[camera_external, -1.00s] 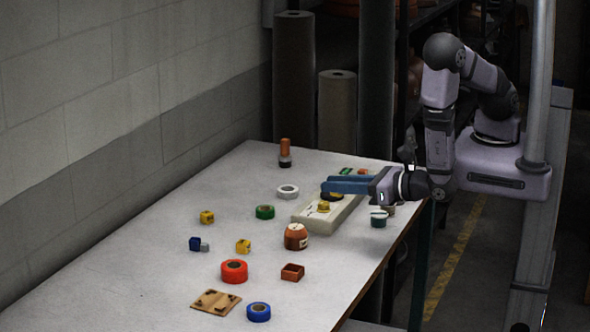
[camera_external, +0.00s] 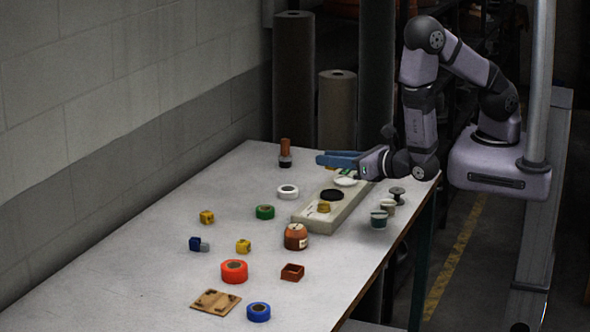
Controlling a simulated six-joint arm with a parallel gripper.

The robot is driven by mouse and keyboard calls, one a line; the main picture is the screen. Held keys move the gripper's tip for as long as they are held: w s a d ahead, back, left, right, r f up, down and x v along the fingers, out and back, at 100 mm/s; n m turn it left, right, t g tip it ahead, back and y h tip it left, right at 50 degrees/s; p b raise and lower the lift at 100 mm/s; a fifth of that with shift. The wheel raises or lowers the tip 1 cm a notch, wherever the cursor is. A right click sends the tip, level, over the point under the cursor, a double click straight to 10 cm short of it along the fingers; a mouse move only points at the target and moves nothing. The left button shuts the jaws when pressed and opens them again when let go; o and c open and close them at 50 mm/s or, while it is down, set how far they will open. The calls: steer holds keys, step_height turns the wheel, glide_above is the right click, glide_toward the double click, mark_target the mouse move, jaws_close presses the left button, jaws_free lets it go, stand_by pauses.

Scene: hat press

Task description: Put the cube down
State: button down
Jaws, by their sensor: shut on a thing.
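My gripper (camera_external: 322,159) has blue fingers and reaches left from the arm, above the far end of a pale block on the table. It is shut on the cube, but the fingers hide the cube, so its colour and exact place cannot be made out. Other small cubes lie apart on the table's left: a yellow one (camera_external: 207,217), another yellow one (camera_external: 243,246), and a dark blue one (camera_external: 195,243) beside a small grey piece.
The pale block (camera_external: 312,219) bears dark and yellow round pieces; a white disc (camera_external: 345,181) is near its far end. Tape rolls in white (camera_external: 288,192), green (camera_external: 265,212), red (camera_external: 234,271) and blue (camera_external: 258,312) lie around. An orange-brown jar (camera_external: 296,237) stands in front.

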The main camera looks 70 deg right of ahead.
steer(key=s+d+f+m+g+h, duration=0.1)
steer(key=d+f+m+h, duration=0.15)
steer(key=d, duration=0.45)
steer(key=s+d+f+m+g+h, duration=0.1)
steer(key=s+d+f+h, duration=0.15)
steer(key=d, duration=0.45)
steer(key=m+g+h+b, duration=0.2)
steer(key=m+h+b, duration=0.1)
steer(key=b, duration=2.3)
glide_above(225, 208)
steer(key=shift+d+f, duration=0.1)
steer(key=shift+f, duration=4.75)
steer(key=shift+f, duration=0.1)
steer(key=shift+f+b, duration=0.55)
